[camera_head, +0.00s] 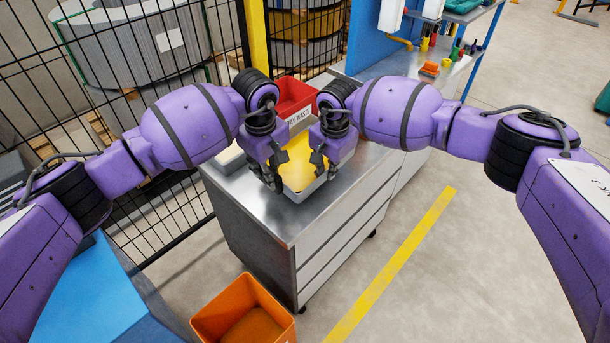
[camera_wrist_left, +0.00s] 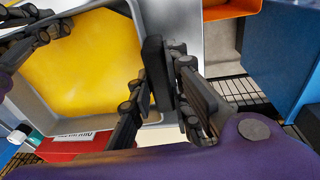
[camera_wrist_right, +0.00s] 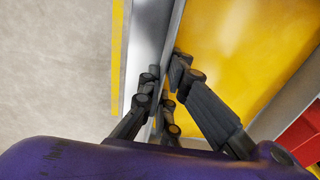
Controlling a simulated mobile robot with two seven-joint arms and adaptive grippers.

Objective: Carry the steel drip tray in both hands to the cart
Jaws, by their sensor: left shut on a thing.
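The steel drip tray (camera_head: 304,193), grey-walled with a yellow inside, is over the steel top of a drawer cabinet (camera_head: 268,217). I cannot tell whether it touches the top. It also shows in the left wrist view (camera_wrist_left: 85,62) and the right wrist view (camera_wrist_right: 235,50). My left gripper (camera_head: 272,178) is shut on the tray's wall at its left side. My right gripper (camera_head: 323,165) has its fingers on both sides of the opposite wall; whether they press on it is unclear. The cabinet has castors; no other cart is clearly visible.
A red bin (camera_head: 293,93) with a waste label stands behind the tray. An orange bin (camera_head: 243,312) is on the floor in front of the cabinet. A wire fence (camera_head: 165,215) runs at left. A blue workbench (camera_head: 450,65) stands behind right. Floor at right is clear.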

